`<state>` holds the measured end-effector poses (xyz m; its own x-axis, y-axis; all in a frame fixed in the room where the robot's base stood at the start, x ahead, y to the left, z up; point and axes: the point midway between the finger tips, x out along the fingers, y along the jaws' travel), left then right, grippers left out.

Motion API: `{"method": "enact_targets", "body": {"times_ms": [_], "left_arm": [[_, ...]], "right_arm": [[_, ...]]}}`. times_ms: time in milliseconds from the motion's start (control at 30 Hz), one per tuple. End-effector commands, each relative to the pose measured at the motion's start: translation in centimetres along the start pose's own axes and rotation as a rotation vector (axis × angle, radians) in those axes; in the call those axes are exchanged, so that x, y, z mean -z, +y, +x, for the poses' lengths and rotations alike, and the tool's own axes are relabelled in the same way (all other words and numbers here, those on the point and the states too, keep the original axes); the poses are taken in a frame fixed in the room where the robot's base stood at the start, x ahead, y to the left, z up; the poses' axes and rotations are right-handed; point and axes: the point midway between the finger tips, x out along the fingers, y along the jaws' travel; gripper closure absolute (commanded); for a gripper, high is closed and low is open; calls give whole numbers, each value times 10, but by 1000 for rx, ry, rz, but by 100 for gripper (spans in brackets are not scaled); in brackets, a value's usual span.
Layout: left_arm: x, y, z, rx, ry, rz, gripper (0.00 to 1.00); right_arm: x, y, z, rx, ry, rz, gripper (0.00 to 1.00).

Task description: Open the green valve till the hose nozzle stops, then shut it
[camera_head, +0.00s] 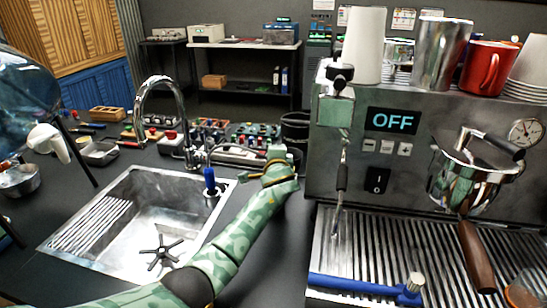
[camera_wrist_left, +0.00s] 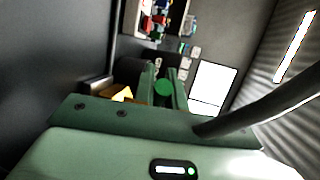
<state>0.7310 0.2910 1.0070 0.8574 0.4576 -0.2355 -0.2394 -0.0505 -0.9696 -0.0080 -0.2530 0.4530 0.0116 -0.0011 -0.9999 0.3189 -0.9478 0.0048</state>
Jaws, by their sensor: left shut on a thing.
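My left arm reaches across the sink's right side, and my left gripper (camera_head: 276,165) is beside the brewer's left side. In the left wrist view, its two fingers close around a small round green piece (camera_wrist_left: 163,88), which looks like the green valve's knob. In the head view the gripper hides the valve, so its turn cannot be told. A blue upright piece (camera_head: 209,180) at the sink's right rim may be the hose nozzle. I cannot see water coming from it. My right gripper is not in view.
The sink (camera_head: 130,225) has a curved faucet (camera_head: 160,90) behind it and a black star-shaped piece (camera_head: 161,253) inside. The brewer (camera_head: 335,150) shows OFF. A blue-handled tool (camera_head: 355,285) lies on its drip tray. Small parts and trays crowd the counter behind the sink.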

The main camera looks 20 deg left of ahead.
Motion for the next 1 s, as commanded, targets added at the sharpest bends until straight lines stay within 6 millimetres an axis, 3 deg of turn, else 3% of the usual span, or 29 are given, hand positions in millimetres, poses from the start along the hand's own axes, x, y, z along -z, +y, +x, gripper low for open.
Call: {"method": "enact_targets", "body": {"times_ms": [467, 500, 533, 567, 867, 1000], "left_arm": [[0, 3, 0, -6, -12, -2, 100], [0, 3, 0, -6, -12, -1, 76], [0, 3, 0, -5, -12, -1, 68], [0, 2, 0, -5, -12, -1, 66], [0, 0, -3, -3, -12, -2, 66], [1, -2, -20, -2, -9, -3, 66]], "right_arm": [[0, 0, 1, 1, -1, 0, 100], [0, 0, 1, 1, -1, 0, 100], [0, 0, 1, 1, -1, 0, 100], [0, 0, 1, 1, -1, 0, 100], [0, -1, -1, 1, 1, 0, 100], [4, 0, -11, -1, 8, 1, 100]]}}
